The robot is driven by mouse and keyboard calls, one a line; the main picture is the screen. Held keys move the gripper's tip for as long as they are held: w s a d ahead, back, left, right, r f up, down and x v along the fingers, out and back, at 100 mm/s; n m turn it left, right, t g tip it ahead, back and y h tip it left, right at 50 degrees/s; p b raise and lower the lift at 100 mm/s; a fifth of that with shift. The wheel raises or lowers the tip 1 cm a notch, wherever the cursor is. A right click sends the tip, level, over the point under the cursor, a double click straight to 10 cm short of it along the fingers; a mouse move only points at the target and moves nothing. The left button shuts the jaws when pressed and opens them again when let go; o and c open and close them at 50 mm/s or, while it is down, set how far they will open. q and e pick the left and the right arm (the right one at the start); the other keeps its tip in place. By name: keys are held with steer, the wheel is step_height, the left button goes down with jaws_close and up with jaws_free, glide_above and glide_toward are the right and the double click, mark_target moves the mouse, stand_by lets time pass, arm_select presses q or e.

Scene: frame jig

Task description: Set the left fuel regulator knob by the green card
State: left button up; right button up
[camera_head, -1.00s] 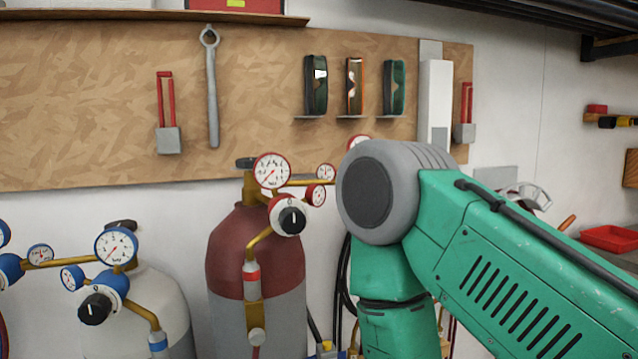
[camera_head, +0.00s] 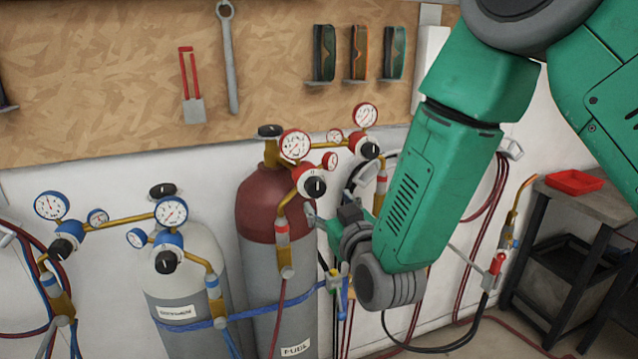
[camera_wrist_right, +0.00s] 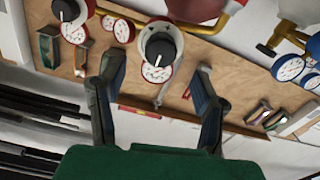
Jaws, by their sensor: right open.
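The left fuel regulator's black knob (camera_head: 315,187) sits on a red-and-white body on the maroon-topped fuel cylinder (camera_head: 262,207). It carries a white mark, too small to read exactly. My right gripper (camera_head: 322,222) is just below and right of this knob, partly hidden by my wrist. In the right wrist view, which looks upside down, my open right gripper (camera_wrist_right: 160,66) has one finger on each side of the black knob (camera_wrist_right: 160,48), apart from it and empty. I cannot make out a green card. My left gripper is not in view.
The right fuel regulator knob (camera_head: 370,150) is close by on the right. The blue oxygen regulator knob (camera_head: 166,262) is at left. Gauges and brass pipes crowd the knobs. Hoses hang behind my arm. A cart with a red tray (camera_head: 574,182) stands at right.

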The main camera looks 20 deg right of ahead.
mark_target(316, 190)
steer(key=w, duration=0.1)
steer(key=w+a, duration=0.1)
steer(key=w, duration=0.1)
steer(key=w+p, duration=0.1)
steer(key=w, duration=0.1)
steer(key=shift+w+a+r, duration=0.1)
steer(key=shift+a+r, duration=0.1)
steer(key=shift+a, duration=0.15)
steer(key=shift+w+d+f, duration=0.2)
steer(key=shift+w+d, duration=0.65)
steer(key=shift+w, duration=0.3)
steer(key=shift+w+d+f, duration=0.15)
steer(key=shift+w+d, duration=0.1)
steer(key=shift+d, duration=0.1)
steer(key=shift+s+a, duration=0.15)
steer(key=shift+a, duration=0.15)
steer(key=shift+c, duration=0.8)
steer(key=shift+a+r, duration=0.2)
steer(key=shift+a, duration=0.1)
steer(key=c, duration=0.7)
steer(key=shift+a, duration=0.25)
steer(key=c, duration=0.3)
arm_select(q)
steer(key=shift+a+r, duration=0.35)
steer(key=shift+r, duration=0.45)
arm_select(e)
steer(key=shift+d, duration=0.1)
